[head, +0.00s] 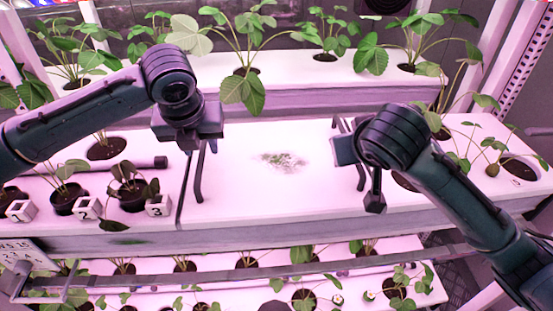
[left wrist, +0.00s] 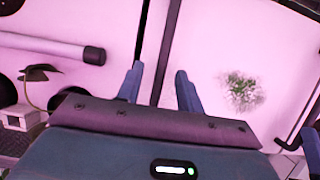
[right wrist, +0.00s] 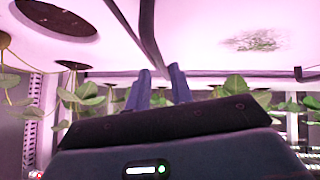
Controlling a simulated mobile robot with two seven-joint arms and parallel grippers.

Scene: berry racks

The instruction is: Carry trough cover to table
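The trough cover (head: 275,190) is a white panel with a green-grey patch in its middle, lying flat in the middle of the rack's near tier. A black bar handle (head: 199,178) stands at its left side and another black handle (head: 361,172) at its right. My left gripper (head: 207,147) is over the far end of the left handle. In the left wrist view its blue fingers (left wrist: 158,82) are apart, with the dark handle bar running between them. My right gripper (head: 345,160) is by the right handle. Its fingers (right wrist: 160,85) are apart in the right wrist view, near the handle bar.
A plant in a hole (head: 518,169) is on the right. Plants line the back tier (head: 290,93) and lower tier. A grey rail (head: 310,265) crosses in front.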

